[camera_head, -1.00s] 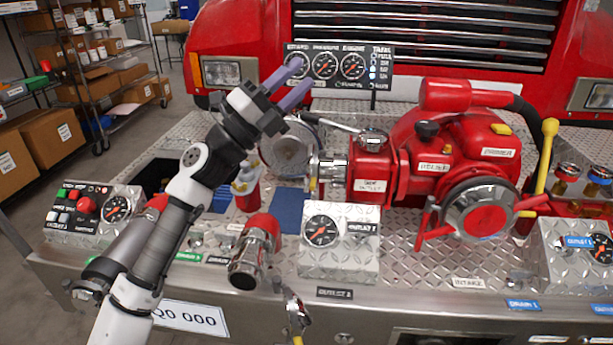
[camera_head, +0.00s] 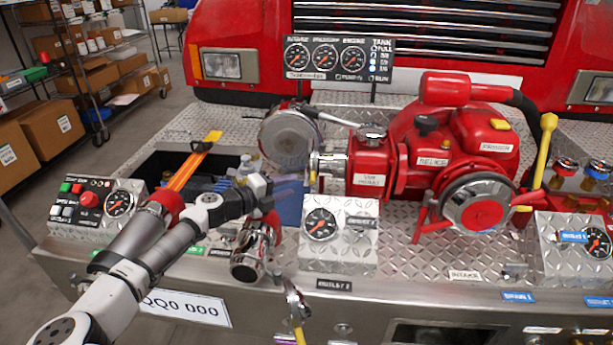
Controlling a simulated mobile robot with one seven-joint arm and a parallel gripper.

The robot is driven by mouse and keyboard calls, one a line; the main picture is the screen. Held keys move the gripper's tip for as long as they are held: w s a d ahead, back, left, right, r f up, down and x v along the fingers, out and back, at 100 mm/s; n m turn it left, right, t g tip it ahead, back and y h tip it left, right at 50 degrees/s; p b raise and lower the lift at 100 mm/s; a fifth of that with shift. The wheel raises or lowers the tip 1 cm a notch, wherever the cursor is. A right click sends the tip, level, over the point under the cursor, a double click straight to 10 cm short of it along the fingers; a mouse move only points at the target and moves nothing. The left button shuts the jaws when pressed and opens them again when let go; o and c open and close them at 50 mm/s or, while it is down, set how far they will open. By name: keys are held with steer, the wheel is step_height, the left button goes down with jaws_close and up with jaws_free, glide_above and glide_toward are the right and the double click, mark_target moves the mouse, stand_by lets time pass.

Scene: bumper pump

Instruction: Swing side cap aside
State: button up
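A round silver cap (camera_head: 287,138) is at the left side of the red pump (camera_head: 445,145), its flat face turned towards the camera. It sits beside the silver side fitting (camera_head: 330,165), and I cannot tell how the two join. My gripper (camera_head: 292,190) is below the cap, its purple fingers pointing right towards the underside of the fitting. The fingers are blurred, and I cannot tell their gap or whether they touch anything.
A silver lever (camera_head: 335,119) runs from near the cap to the pump top. A gauge box (camera_head: 340,235) stands right of my gripper. A red and silver outlet (camera_head: 250,252) lies just below my arm. An open bin with an orange bar (camera_head: 188,170) is at left.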

mark_target(318, 165)
steer(key=p+x, duration=0.1)
steer(key=x, duration=0.6)
steer(key=shift+d+p, duration=0.1)
steer(key=shift+p, duration=0.2)
jaws_close()
